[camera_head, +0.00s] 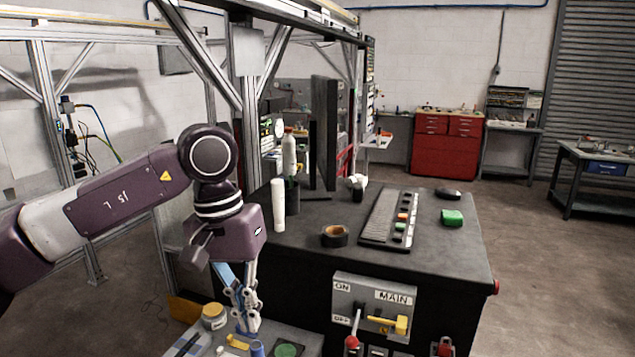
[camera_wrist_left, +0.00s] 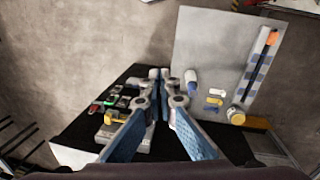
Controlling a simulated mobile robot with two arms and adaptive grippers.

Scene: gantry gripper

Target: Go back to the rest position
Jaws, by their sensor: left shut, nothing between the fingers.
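My left gripper (camera_head: 253,322) hangs down from the purple left arm at the front left corner of the black workbench (camera_head: 305,210). Its fingers point downward, just above the low grey table (camera_head: 310,342) with small parts. In the left wrist view the blue-padded fingers of the left gripper (camera_wrist_left: 160,74) come together at their tips, with nothing between them. My right gripper shows in neither view.
A switch box (camera_head: 345,290) marked MAIN, with a yellow handle (camera_head: 402,324), is on the bench front. A yellow-lidded jar (camera_head: 214,316) stands by the gripper. Floor is clear at right.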

